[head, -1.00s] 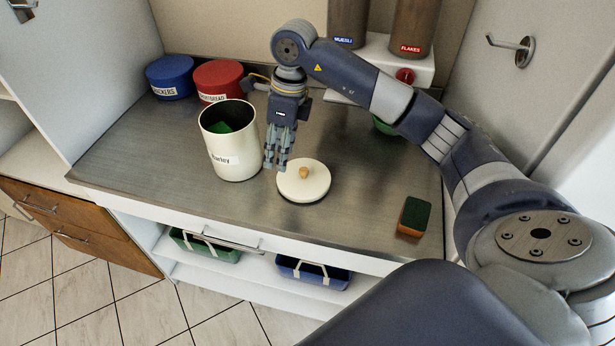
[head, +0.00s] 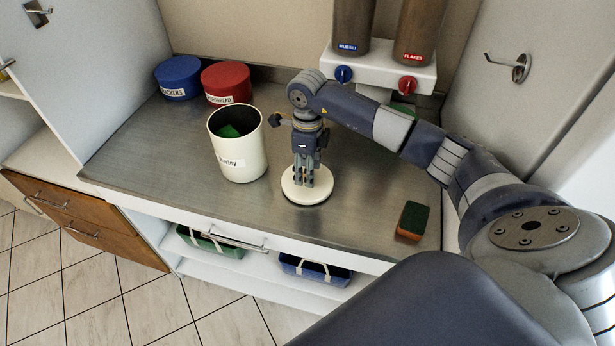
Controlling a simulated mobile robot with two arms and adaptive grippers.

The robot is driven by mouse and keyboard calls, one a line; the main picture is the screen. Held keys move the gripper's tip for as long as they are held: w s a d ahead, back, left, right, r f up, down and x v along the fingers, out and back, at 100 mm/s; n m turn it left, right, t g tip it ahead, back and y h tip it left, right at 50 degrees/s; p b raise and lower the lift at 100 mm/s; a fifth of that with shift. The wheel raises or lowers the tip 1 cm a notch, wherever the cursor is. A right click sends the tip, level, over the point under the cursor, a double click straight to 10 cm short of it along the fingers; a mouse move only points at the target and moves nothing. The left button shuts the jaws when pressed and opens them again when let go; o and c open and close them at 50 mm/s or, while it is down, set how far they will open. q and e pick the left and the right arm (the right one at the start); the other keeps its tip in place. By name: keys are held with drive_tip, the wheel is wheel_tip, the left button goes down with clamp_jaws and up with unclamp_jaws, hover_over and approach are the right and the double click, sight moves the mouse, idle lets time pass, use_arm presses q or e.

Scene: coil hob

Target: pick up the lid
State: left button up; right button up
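The lid (head: 318,194) is a round cream disc lying flat on the metal counter, right of the open canister. Its wooden knob is hidden behind my fingers. My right gripper (head: 304,184) points down over the middle of the lid, its fingertips at the knob. Whether the fingers are closed on the knob cannot be made out. The cream canister (head: 240,165) labelled "Barley" stands upright and open, with something green inside. My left gripper is not in view.
A blue tin (head: 178,80) and a red tin (head: 227,84) stand at the back left. A dispenser (head: 380,70) stands at the back. A green and orange sponge (head: 412,221) lies at the right. The counter's front left is clear.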

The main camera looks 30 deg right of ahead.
drive_tip(key=shift+f, duration=0.45)
drive_tip(key=shift+c, duration=0.5)
clamp_jaws()
drive_tip(key=shift+r, duration=0.1)
